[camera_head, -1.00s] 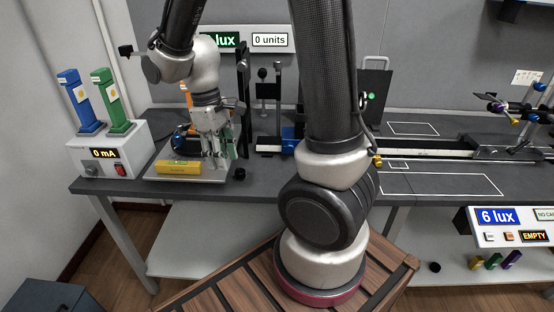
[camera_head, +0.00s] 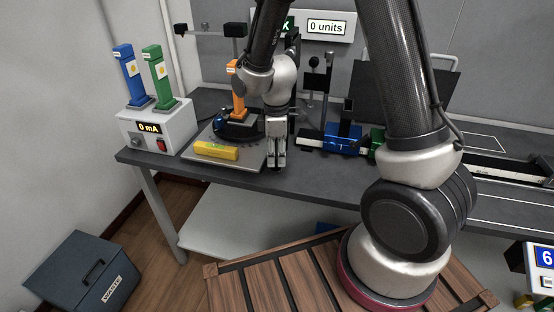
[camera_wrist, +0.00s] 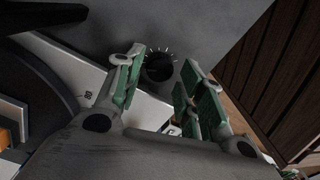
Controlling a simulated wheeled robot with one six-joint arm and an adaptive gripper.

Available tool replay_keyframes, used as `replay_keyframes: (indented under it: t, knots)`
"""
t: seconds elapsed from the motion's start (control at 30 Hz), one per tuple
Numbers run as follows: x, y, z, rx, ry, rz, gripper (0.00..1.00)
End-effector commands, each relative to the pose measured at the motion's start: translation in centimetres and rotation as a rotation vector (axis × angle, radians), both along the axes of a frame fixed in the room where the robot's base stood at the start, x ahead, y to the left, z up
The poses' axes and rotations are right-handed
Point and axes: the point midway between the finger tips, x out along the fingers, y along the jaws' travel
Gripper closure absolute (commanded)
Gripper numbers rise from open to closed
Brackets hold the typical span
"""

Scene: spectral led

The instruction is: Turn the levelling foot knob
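The levelling foot knob (camera_wrist: 158,66) is a small black round knob with pale tick marks around it on the grey table top, beside the plate's edge. My gripper (camera_wrist: 165,78) is open in the wrist view, with green-padded fingers on either side of the knob in the picture. I cannot tell whether they touch it. In the head view, my gripper (camera_head: 277,166) points down at the right end of the pale base plate (camera_head: 248,161), low over the table. It largely hides the knob there.
A yellow block (camera_head: 216,151) lies on the plate, with an orange post (camera_head: 237,90) behind it. A blue carriage (camera_head: 343,141) stands right of my gripper. A meter box (camera_head: 158,128) with blue and green posts stands left. The table's front edge is close.

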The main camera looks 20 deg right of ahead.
Motion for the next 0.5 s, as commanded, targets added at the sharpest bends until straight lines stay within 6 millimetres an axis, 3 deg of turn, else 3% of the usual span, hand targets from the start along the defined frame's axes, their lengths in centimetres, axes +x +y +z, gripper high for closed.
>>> replay_keyframes:
  t: [0.2, 0.47, 0.5]
  knots:
    - [0.0, 0.0, -2.2, 0.0, 0.0, -0.001, 0.61]
    - [0.0, 0.0, -2.3, 0.0, 0.0, -0.002, 0.61]
    - [0.0, 0.0, -2.3, 0.0, 0.0, -0.002, 0.65]
